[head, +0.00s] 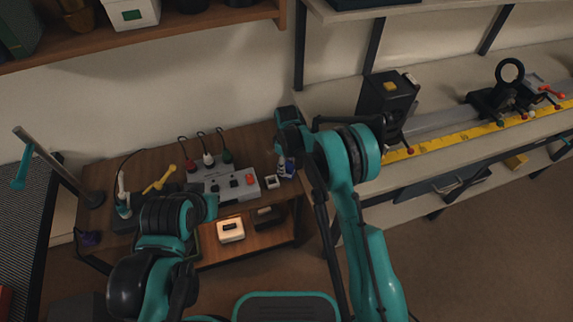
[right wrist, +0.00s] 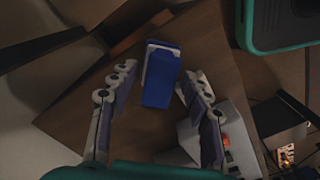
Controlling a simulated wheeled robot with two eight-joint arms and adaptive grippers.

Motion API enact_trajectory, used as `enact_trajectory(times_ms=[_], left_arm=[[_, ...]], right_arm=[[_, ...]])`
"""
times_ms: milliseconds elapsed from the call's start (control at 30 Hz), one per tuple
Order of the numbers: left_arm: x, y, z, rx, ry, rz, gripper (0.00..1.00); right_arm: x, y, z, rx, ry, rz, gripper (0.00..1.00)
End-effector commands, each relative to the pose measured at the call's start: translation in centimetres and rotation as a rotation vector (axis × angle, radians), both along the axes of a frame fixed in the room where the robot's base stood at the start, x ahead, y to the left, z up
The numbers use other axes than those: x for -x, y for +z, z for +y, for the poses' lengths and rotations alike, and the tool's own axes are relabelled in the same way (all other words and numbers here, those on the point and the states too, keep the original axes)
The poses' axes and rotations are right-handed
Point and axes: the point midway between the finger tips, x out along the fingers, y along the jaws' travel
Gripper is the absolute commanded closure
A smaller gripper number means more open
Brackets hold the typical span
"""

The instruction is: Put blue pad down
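The blue pad (right wrist: 160,78), a blue block with a pale side, is between the two fingers of my right gripper (right wrist: 157,80) in the right wrist view. The fingers are spread, and a narrow gap shows on each side of the pad. The pad appears to stand on the wooden table (right wrist: 85,112), close to its edge. In the head view, my right gripper (head: 287,168) is low over the right end of the table, with a small bit of blue at it. My left arm reaches over the front of the table, but its gripper is hidden.
A grey box with red and dark knobs (head: 240,187) stands left of the right gripper, with a small white square item (head: 271,181) between. A white box (head: 230,230) sits on the lower shelf. A bench with a yellow ruler (head: 440,145) is at the right.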

Motion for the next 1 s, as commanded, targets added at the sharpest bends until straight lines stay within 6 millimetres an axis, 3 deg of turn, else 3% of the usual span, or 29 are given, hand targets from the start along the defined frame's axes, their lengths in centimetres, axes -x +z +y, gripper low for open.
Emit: enact_trajectory(times_ms=[233,500,700,1000], left_arm=[[0.0,0.9,0.0,0.000,0.000,0.000,1.00],[0.0,3.4,0.0,0.000,0.000,0.000,1.00],[0.0,4.6,0.0,0.000,0.000,0.000,1.00],[0.0,4.9,0.0,0.000,0.000,0.000,1.00]], right_arm=[[0.0,1.5,0.0,0.000,0.000,0.000,0.52],[0.0,7.5,0.0,0.000,0.000,0.000,0.52],[0.0,11.0,0.0,0.000,0.000,0.000,0.52],[-0.1,12.4,0.0,0.000,0.000,0.000,0.52]])
